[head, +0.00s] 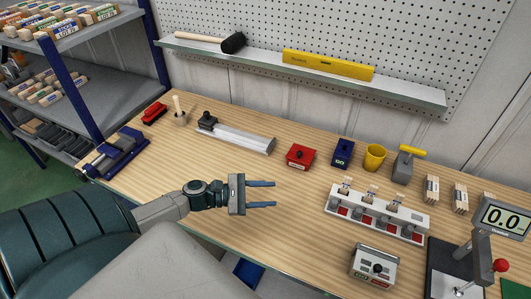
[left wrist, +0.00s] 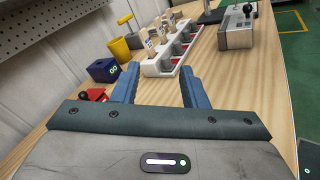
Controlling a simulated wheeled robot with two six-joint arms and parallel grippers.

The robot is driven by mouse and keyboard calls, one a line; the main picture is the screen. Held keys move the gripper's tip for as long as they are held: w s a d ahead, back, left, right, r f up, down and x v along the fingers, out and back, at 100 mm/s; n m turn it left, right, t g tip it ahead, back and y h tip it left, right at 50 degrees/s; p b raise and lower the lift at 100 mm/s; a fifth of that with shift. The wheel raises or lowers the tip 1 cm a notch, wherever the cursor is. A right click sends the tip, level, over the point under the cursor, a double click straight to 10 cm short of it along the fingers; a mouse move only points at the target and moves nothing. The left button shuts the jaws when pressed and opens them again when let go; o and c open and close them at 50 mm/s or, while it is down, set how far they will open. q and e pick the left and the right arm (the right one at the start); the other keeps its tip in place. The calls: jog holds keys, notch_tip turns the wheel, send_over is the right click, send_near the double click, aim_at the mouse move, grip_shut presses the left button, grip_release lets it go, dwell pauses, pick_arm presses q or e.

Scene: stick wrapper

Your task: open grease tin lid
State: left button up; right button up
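No thing in view is plainly marked as a grease tin. A small red box with a knob on top and a pale front label (head: 300,156) stands mid-table and may be the tin; its top looks closed. Its red edge shows at the left in the left wrist view (left wrist: 95,94), partly hidden behind my gripper. My left gripper (head: 274,194) is open and empty, in front of and to the left of the red box, apart from it. Its two blue fingers are spread in the left wrist view (left wrist: 160,68). My right gripper is not in view.
A dark blue box (head: 342,153), yellow cup (head: 374,158) and grey block with yellow handle (head: 405,165) stand right of the red box. A white rack (head: 385,220), switch box (head: 375,268) and display (head: 505,218) lie farther right. A metal rail (head: 240,138) lies behind.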

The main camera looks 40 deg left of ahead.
aim_at(298, 154)
pick_arm(q)
jog(key=w+f+n+t+y, duration=0.1)
jog(key=w+f+n+y, duration=0.1)
jog(key=w+a+f+n+t+y+b, duration=0.1)
jog(key=w+f+n+y, duration=0.1)
jog(key=w+n, duration=0.1)
jog(key=w+a+f+n+t+y+b, duration=0.1)
jog(key=w+f+n+y, duration=0.1)
jog(key=shift+w+a+f, duration=0.15)
jog(key=shift+w+a, duration=0.05)
jog(key=shift+w, duration=0.2)
jog(key=w+n+t+y, duration=0.1)
jog(key=w+n+y, duration=0.1)
jog(key=w+a+n+t+y+b, duration=0.1)
jog(key=n+y, duration=0.1)
jog(key=w+a+n+y, duration=0.1)
jog(key=w+n+y, duration=0.1)
jog(key=shift+w+n+t, duration=0.35)
jog(key=shift+n+t, duration=0.05)
jog(key=shift+w+r+n+y, duration=0.3)
jog(key=shift+r+n, duration=0.05)
jog(key=shift+n, duration=0.05)
jog(key=shift+w, duration=0.4)
jog(key=w+b, duration=0.2)
jog(key=w, duration=0.7)
jog(key=shift+w+d, duration=0.1)
jog(key=shift+w, duration=0.3)
jog(key=shift+c, duration=0.4)
grip_shut()
